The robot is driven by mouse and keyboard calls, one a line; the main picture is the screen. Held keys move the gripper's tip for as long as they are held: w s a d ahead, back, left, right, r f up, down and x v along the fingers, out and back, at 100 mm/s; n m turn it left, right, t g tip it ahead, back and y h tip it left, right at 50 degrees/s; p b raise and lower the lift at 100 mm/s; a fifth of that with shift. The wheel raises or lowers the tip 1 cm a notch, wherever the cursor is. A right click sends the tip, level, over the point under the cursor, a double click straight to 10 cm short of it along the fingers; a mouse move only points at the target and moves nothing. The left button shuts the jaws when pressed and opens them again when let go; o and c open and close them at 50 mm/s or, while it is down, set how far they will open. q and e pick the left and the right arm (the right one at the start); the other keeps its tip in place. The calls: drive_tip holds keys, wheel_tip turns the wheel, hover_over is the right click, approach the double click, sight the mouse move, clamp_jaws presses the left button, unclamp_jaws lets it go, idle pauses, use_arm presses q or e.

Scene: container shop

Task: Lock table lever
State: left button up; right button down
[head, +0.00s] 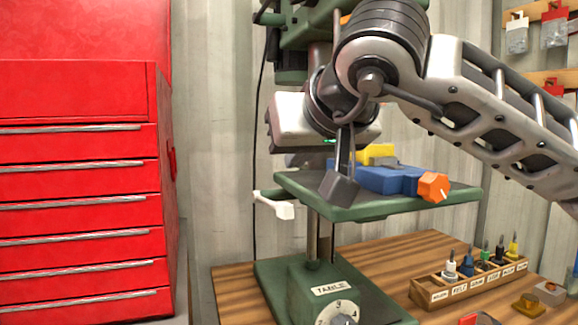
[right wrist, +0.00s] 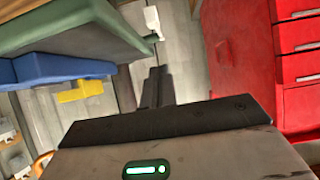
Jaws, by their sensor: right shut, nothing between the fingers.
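The drill press table (head: 450,200) is a green plate on a column. A white table lever (head: 275,206) sticks out at its left side, under the plate edge. The lever also shows in the right wrist view (right wrist: 152,20), at the top beside the green plate. My right gripper (head: 341,188) is shut and empty, fingers pointing down, in front of the plate's front edge in the picture. In the right wrist view its closed fingers (right wrist: 157,82) point toward the lever, with a gap between. My left gripper is not in view.
A blue vise (head: 385,179) with an orange knob (head: 433,187) and a yellow piece (head: 377,152) sits on the plate. A labelled dial (head: 341,311) is on the base. A wooden bit rack (head: 470,284) stands at right. A red tool cabinet (head: 80,180) is at left.

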drive_tip(key=v, duration=0.5)
drive_tip(key=shift+s+f, duration=0.25)
drive_tip(key=shift+s, duration=0.15)
